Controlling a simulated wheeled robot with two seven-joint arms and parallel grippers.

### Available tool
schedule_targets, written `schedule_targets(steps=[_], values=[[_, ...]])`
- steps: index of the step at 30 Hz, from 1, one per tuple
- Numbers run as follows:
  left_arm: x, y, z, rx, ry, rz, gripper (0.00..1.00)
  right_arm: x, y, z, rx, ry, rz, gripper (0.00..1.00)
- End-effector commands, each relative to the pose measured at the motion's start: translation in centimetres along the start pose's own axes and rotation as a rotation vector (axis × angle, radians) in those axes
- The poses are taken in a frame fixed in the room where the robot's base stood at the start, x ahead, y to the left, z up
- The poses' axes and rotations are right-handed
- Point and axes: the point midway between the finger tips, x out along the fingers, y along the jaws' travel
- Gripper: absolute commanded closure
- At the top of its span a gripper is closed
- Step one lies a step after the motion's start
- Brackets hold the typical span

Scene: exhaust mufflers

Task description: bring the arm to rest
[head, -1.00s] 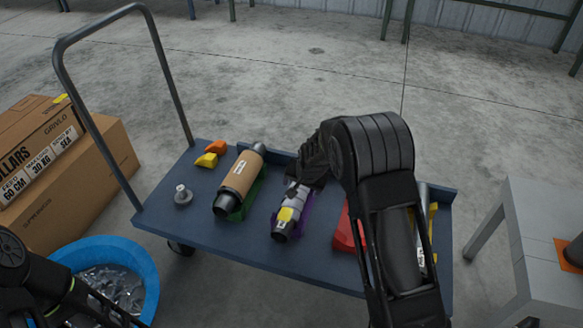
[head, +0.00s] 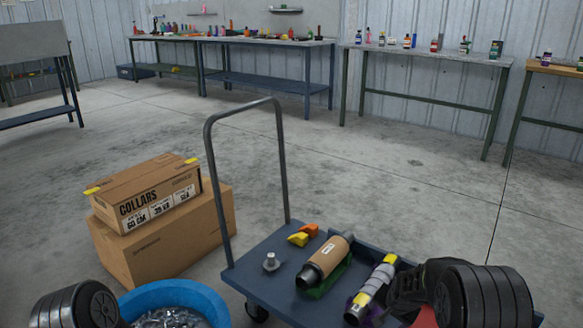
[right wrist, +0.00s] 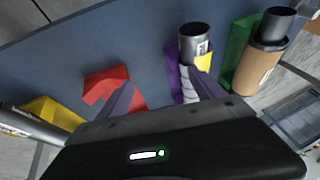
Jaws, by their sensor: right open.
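My right gripper (right wrist: 163,92) is open, with its two fingers spread over the cart in the right wrist view. A silver muffler with a yellow band (head: 370,290) lies in a purple cradle; it also shows beside the right-hand finger in the right wrist view (right wrist: 194,46). I cannot tell whether that finger touches it. In the head view my right arm's dark links cover the cart's right part, beside this muffler. Only part of my left arm shows at the bottom left; its gripper is out of view.
The blue cart (head: 262,285) also carries a brown-wrapped muffler (head: 326,260) in a green cradle, a red cradle (right wrist: 108,84) and a grey muffler (right wrist: 32,124). A blue tub (head: 172,292) and cardboard boxes (head: 160,235) stand left. Open floor lies behind the cart.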

Motion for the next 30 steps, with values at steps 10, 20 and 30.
schedule_targets(steps=[10, 20, 30], values=[[0.0, 0.0, 0.0, 0.000, 0.000, 0.000, 0.64, 1.2, -0.2, 2.8, -0.196, 0.044, -0.040, 0.22], [0.0, 0.0, 0.0, 0.000, 0.000, 0.000, 0.64, 3.4, 2.3, 13.9, -0.366, -0.053, -0.076, 0.22], [0.0, 0.0, 0.0, 0.000, 0.000, 0.000, 0.64, 1.0, 7.3, 32.0, -0.494, -0.280, -0.163, 0.22]])
